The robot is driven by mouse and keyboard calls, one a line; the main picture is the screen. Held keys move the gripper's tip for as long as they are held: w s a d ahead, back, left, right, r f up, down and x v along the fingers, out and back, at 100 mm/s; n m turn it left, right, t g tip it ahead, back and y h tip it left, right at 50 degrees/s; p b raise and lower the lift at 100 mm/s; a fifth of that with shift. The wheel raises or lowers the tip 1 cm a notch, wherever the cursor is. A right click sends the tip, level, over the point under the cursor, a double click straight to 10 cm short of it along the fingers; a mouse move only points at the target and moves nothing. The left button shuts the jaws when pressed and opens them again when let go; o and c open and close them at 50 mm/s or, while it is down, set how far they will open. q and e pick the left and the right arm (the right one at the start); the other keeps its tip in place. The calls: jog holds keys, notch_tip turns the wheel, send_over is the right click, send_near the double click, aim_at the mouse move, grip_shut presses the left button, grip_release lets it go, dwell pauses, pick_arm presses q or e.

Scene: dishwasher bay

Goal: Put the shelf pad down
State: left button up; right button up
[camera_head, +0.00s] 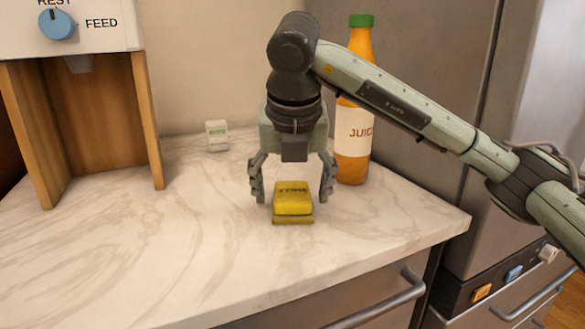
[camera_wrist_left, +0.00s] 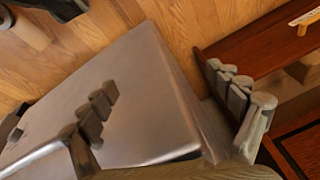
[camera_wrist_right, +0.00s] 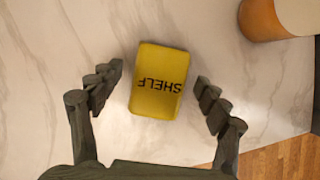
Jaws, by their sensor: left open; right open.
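The shelf pad is a small yellow block (camera_head: 293,200) lying on the marble counter (camera_head: 130,265) near its front edge. In the right wrist view the yellow block (camera_wrist_right: 158,80) shows the word SHELF on its top. My right gripper (camera_head: 291,192) points down over it with its fingers apart, one on each side. In the right wrist view the right gripper (camera_wrist_right: 157,92) is open, with gaps between both fingers and the pad. My left gripper (camera_wrist_left: 175,105) is open and empty in the left wrist view, away from the counter; it is not in the head view.
An orange juice bottle (camera_head: 353,130) with a green cap stands close behind my right gripper. A small white block (camera_head: 217,135) sits at the back. A wooden-legged dispenser (camera_head: 70,40) stands at the left. Counter left of the pad is clear.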

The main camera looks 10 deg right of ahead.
jog(key=shift+s+r, duration=0.1)
jog(key=shift+r, duration=0.55)
pick_arm(q)
jog(key=shift+s+f+p, duration=0.15)
jog(key=shift+f, duration=0.55)
jog(key=shift+s+f+p, duration=0.15)
jog(key=shift+f, duration=0.5)
pick_arm(e)
jog(key=v, duration=1.1)
